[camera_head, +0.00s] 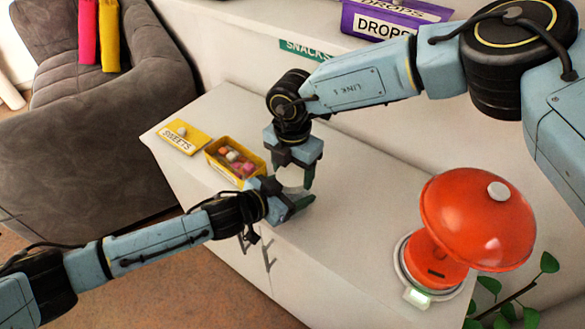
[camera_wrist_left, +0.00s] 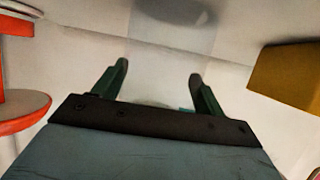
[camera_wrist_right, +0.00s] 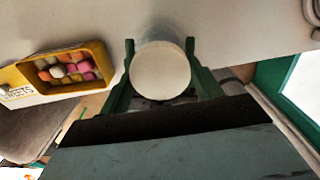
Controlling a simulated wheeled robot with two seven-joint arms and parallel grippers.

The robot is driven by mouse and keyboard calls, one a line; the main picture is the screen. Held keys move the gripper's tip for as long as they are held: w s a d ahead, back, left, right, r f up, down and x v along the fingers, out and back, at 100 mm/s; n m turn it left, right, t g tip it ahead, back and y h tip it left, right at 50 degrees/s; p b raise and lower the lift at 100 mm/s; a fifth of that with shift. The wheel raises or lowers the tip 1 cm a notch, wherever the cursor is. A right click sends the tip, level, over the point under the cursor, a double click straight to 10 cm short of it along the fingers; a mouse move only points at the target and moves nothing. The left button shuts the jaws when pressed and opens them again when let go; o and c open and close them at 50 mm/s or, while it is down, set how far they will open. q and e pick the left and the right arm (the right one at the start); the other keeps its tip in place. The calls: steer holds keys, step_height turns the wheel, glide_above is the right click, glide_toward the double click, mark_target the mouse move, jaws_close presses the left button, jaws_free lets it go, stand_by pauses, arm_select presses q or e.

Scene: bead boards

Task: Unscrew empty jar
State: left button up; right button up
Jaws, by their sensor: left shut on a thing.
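A small jar with a pale, whitish lid (camera_head: 291,177) stands on the cabinet top between my two grippers. Its lid faces the camera as a round disc in the right wrist view (camera_wrist_right: 160,71). My left gripper (camera_head: 297,196) comes in from the left, low, and is shut on the jar body; its fingers (camera_wrist_left: 157,72) stand either side of the see-through jar. My right gripper (camera_head: 291,164) points down from above with a finger on each side of the lid, very close to it. Whether its fingers press on the lid cannot be told. The jar's contents are not clear.
A yellow box of sweets (camera_head: 211,147) with its labelled lid (camera_head: 184,136) lies left of the jar. A purple DROPS box (camera_head: 350,18) sits on a higher surface behind. The cabinet top between jar and dispenser is clear.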

steer(key=shift+c, duration=0.8)
steer(key=n, duration=0.6)
steer(key=shift+n, duration=0.4)
steer(key=o, duration=1.1)
steer(key=shift+r, duration=0.1)
